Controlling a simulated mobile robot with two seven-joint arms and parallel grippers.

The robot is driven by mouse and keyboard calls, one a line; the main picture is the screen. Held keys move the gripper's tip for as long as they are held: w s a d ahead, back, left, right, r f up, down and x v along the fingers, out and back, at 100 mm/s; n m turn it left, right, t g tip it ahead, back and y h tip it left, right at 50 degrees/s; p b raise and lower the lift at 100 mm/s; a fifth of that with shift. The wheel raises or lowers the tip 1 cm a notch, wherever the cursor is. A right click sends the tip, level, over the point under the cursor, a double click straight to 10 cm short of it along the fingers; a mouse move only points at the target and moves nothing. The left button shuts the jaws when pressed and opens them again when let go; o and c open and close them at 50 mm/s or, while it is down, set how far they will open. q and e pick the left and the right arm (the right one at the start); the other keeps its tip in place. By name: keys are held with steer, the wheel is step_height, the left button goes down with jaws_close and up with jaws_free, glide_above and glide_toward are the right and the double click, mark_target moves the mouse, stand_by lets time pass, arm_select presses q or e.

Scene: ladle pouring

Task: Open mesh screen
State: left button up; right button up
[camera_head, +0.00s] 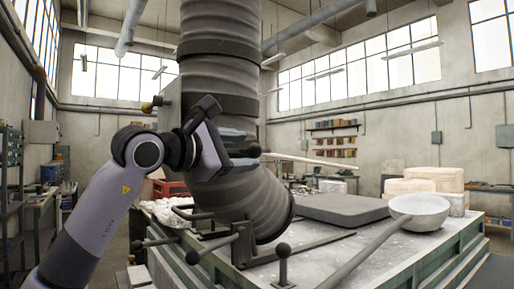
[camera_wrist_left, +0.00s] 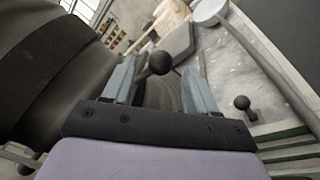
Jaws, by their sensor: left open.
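I cannot make out a mesh screen in either view. My left gripper (camera_head: 246,147) is in front of the large grey corrugated duct (camera_head: 220,60). In the left wrist view its two fingers (camera_wrist_left: 161,76) are open and apart. A black ball knob (camera_wrist_left: 160,62) shows between the fingertips in that view; I cannot tell whether they touch it. In the head view a dark knob (camera_head: 253,150) shows at the fingertips. What the knob is fixed to is largely hidden by the duct and gripper. My right gripper is not in view.
Several black-knobbed levers, one of them upright (camera_head: 283,251), stand around the duct's lower end. A long-handled ladle (camera_head: 419,209) lies on the pale worktable (camera_head: 345,258) at right. A dark grey slab (camera_head: 343,207) lies behind it.

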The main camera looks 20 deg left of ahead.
mark_target(249, 152)
arm_select(q)
steer(key=shift+p+x, duration=0.5)
steer(key=shift+x, duration=1.6)
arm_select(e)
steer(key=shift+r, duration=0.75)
arm_select(q)
jaws_close()
steer(key=shift+f, duration=0.1)
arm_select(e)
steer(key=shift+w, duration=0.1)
